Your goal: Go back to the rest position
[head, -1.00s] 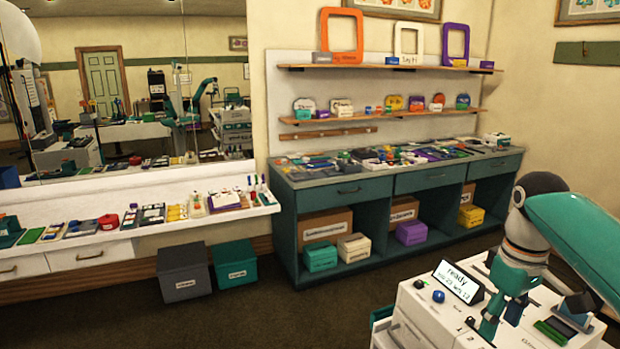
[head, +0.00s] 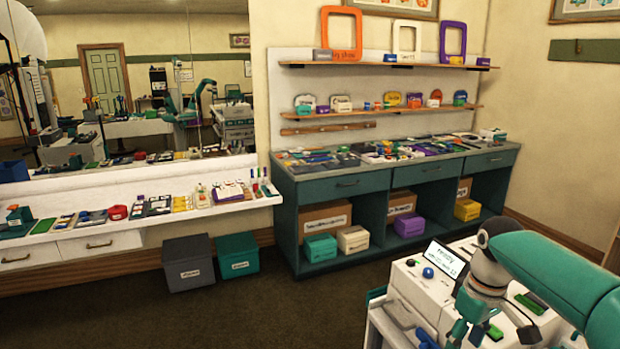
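My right arm comes in from the right, teal with a grey and white wrist, over a white cart (head: 407,292). My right gripper (head: 445,338) points down over the cart at the bottom edge of the view. Its teal fingers are small and partly cut off, so I cannot tell whether they are open or shut, or whether they hold anything. My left gripper does not show directly.
The cart carries a tilted display (head: 445,261), a blue knob (head: 428,272) and green blocks. A teal counter (head: 345,215) full of small props stands behind. A white ledge (head: 150,226) runs along the mirror (head: 120,60). Open floor (head: 270,305) lies between ledge and cart.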

